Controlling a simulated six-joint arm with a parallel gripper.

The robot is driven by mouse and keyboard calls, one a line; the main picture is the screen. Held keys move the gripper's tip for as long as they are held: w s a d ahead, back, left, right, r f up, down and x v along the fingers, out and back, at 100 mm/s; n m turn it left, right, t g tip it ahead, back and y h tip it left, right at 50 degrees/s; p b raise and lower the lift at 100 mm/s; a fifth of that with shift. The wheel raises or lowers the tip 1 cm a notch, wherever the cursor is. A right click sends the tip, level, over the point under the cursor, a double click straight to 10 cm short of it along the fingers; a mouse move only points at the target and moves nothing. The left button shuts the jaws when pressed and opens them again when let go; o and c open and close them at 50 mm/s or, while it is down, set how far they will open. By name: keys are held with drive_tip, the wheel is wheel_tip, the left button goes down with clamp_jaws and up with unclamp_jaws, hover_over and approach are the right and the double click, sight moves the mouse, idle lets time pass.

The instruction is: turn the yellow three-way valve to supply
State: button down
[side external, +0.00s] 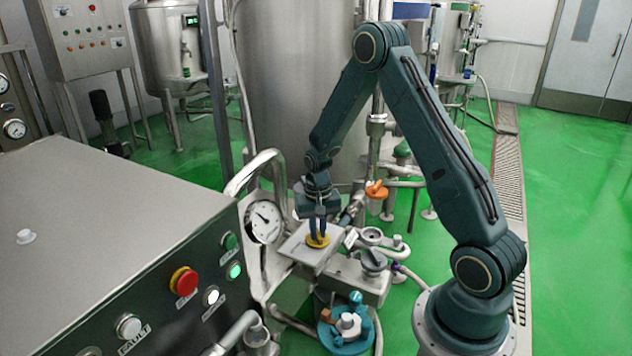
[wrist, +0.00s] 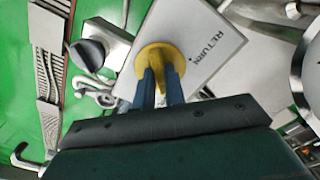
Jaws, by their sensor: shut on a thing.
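The yellow three-way valve (side external: 317,241) has a round yellow knob on a pale plate (side external: 298,246) in the middle of the side view. In the wrist view the yellow knob (wrist: 161,62) sits on the plate, and the word RETURN (wrist: 205,52) is printed to its right. My gripper (side external: 317,228) points down onto the knob. Its two blue fingers (wrist: 158,88) are shut on the knob's raised grip, which is partly hidden between them. The supply marking cannot be made out.
A pressure gauge (side external: 265,222) and a curved pipe stand just left of the valve. A steel cabinet with a red button (side external: 184,281) fills the left front. An orange handle (side external: 376,190) is behind to the right. A dark knob (wrist: 88,55) is beside the plate in the wrist view.

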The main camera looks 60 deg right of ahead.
sight(318, 232)
drive_tip(key=shift+r, duration=0.1)
drive_tip(key=c, duration=1.5)
unclamp_jaws()
drive_tip(key=shift+o, duration=0.2)
drive_tip(key=shift+r, duration=0.1)
wheel_tip(318, 232, up, 14)
drive_tip(key=shift+f, duration=0.2)
